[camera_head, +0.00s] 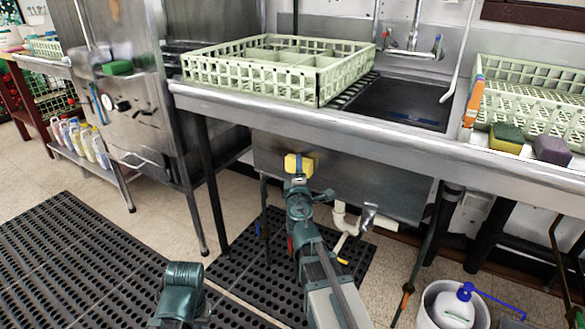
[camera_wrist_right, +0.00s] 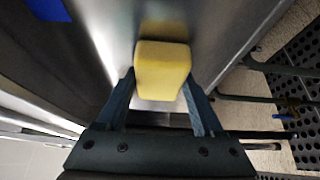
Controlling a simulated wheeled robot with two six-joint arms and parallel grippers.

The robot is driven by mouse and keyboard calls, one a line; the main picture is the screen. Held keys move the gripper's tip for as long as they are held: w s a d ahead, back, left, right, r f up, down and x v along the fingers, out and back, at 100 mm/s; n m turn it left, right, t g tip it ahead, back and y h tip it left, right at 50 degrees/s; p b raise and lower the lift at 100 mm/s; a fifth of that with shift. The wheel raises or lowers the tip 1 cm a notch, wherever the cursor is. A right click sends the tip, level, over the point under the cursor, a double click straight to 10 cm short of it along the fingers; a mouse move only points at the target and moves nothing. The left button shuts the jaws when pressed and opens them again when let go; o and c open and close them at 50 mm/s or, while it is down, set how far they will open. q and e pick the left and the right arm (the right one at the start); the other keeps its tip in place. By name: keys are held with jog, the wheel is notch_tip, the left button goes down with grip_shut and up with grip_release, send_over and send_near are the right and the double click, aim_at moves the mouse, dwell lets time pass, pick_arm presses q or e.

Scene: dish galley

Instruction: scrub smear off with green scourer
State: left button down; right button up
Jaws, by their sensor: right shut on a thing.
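My right gripper (camera_head: 297,176) is shut on a yellow sponge block (camera_head: 299,164), in front of the sink's steel front panel. In the right wrist view the yellow block (camera_wrist_right: 162,70) sits between the two fingers (camera_wrist_right: 165,100); no green face shows on it. I cannot tell whether it touches the steel. A green-topped, yellowish sponge (camera_head: 506,137) lies on the right counter. I cannot make out a definite smear; dark marks (camera_head: 147,113) show on the machine's front. My left gripper is out of view.
A pale green dish rack (camera_head: 250,88) stands on the counter left of the sink basin (camera_head: 400,104). A second rack (camera_head: 530,100) and a purple sponge (camera_head: 552,150) are at right. White pipes (camera_head: 348,220) hang below. A bucket (camera_head: 452,305) stands on the floor.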

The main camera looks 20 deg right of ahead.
aim_at(287, 161)
jog(key=shift+w+d+r+p, duration=0.1)
jog(key=shift+d+r+p, duration=0.05)
jog(key=shift+r+p, duration=0.7)
jog(key=shift+f, duration=0.1)
jog(key=shift+w+a, duration=1)
jog(key=shift+w, duration=0.3)
jog(key=shift+w+a, duration=0.25)
jog(key=shift+w+a, duration=1.3)
jog(key=shift+w, duration=0.15)
